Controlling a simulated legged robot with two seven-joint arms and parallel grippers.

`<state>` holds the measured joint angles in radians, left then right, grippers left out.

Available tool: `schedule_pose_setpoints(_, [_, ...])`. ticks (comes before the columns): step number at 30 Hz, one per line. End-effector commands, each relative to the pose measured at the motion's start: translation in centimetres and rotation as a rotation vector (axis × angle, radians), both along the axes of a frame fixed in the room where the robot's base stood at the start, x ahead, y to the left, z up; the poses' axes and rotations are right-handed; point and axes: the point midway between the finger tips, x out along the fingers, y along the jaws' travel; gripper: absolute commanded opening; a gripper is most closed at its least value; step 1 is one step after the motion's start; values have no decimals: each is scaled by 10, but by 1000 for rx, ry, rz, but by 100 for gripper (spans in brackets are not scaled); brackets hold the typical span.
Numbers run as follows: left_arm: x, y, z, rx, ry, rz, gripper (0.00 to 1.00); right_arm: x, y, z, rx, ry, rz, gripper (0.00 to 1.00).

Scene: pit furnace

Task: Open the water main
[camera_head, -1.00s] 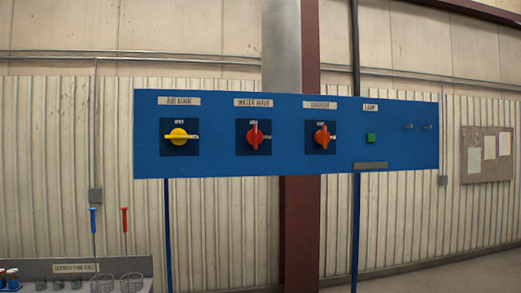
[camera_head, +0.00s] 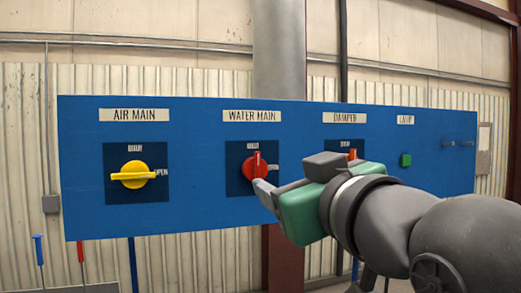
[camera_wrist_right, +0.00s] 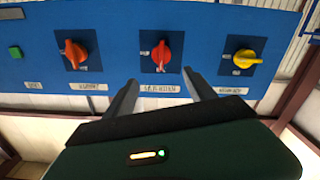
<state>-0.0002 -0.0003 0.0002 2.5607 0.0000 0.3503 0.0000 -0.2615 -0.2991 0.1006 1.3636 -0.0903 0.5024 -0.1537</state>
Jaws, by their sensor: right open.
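The red water main knob (camera_head: 255,165) sits on a dark square plate under the "WATER MAIN" label (camera_head: 252,116) on the blue panel. Its handle stands upright in the head view. The wrist view, which is upside down, shows the same red knob (camera_wrist_right: 160,55) just beyond my fingertips. My right gripper (camera_head: 285,180) is open and empty, in front of the panel between the water main and damper knobs, apart from the water main knob. It partly hides the damper knob. My left gripper is not in view.
The yellow air main knob (camera_head: 134,175) lies left, its handle horizontal. The red damper knob (camera_head: 353,154) and green lamp button (camera_head: 405,160) are to the right. Blue and red handled tools (camera_head: 38,250) stand low left. The panel's front left is free.

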Motion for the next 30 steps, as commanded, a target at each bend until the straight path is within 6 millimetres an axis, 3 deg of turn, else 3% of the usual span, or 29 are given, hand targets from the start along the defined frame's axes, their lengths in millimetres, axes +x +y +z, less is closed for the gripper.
schedule_pose_setpoints(1, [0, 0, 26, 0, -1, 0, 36, 16, 5, 11, -4, 10, -2, 64])
schedule_pose_setpoints(2, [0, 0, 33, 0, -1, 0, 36, 23, 8, 10, -5, 11, -2, 64])
schedule_pose_setpoints(9, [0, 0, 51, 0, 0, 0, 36, 85, 28, 2, -3, 10, 0, 64])
schedule_pose_setpoints(13, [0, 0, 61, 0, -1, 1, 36, 110, 36, 1, -3, 8, 0, 64])
schedule_pose_setpoints(18, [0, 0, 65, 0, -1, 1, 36, 124, 41, 0, -2, 5, 0, 64])
schedule_pose_setpoints(26, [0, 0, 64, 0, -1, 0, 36, 126, 41, -1, 0, 4, -1, 64])
schedule_pose_setpoints(30, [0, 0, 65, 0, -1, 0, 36, 127, 42, -2, -2, 5, 0, 46])
